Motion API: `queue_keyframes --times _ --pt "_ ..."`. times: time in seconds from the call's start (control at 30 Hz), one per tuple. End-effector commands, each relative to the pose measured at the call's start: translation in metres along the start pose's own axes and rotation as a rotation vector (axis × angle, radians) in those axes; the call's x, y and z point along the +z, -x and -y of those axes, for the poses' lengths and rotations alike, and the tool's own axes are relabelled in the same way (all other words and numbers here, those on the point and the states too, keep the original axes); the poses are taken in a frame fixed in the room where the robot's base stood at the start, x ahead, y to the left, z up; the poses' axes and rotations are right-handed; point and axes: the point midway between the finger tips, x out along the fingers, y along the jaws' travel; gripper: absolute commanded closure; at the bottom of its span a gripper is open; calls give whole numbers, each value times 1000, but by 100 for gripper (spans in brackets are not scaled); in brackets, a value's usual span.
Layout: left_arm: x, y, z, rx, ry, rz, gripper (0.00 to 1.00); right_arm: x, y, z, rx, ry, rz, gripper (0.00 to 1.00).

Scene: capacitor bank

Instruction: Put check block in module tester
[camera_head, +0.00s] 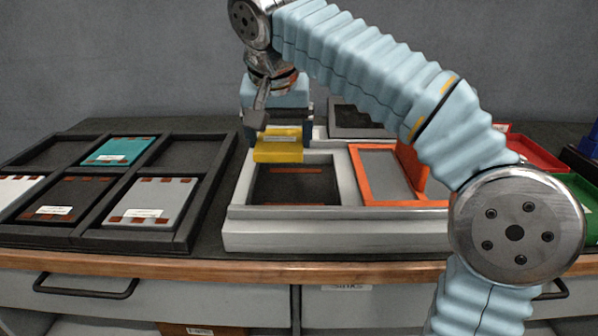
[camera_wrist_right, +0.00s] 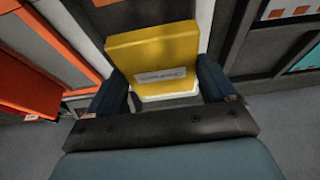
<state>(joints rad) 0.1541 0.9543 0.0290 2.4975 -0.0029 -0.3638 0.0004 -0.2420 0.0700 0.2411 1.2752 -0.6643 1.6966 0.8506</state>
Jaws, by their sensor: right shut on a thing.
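The check block is a yellow block with a pale label (camera_head: 278,152). My right gripper (camera_head: 278,132) is shut on it and holds it above the back left part of the module tester. In the right wrist view the yellow block (camera_wrist_right: 155,55) sits between the two dark fingers (camera_wrist_right: 168,92). The module tester (camera_head: 290,228) is a light grey fixture with a dark recessed bay (camera_head: 295,187) at left and an orange-framed bay (camera_head: 385,172) at right. The block appears above the dark bay's back edge; its exact height is unclear. My left gripper is out of view.
A black tray (camera_head: 192,200) at left holds a teal module (camera_head: 118,151), a brown one (camera_head: 68,198), a grey one (camera_head: 150,198) and a white one (camera_head: 15,188). Red (camera_head: 537,153) and green (camera_head: 583,192) bins stand at right. An orange upright plate (camera_head: 411,166) rises beside the orange-framed bay.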

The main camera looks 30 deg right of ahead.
Motion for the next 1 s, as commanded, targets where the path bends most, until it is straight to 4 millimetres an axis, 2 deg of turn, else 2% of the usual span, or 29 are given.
queue_keyframes --times 0.1,0.2,0.47,0.6,0.7,1.0 --pt "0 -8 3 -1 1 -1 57 -9 -33 -11 2 -2 1 60" --pt "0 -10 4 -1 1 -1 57 -14 -51 -17 1 -1 1 60" --pt "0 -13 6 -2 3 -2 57 -21 -76 -25 1 -2 0 60" --pt "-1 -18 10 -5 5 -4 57 -12 -97 -26 0 1 0 60" --pt "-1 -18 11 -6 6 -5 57 -10 -103 -25 -2 1 -1 60" --pt "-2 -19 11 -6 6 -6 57 -9 -105 -25 -2 1 -1 60"
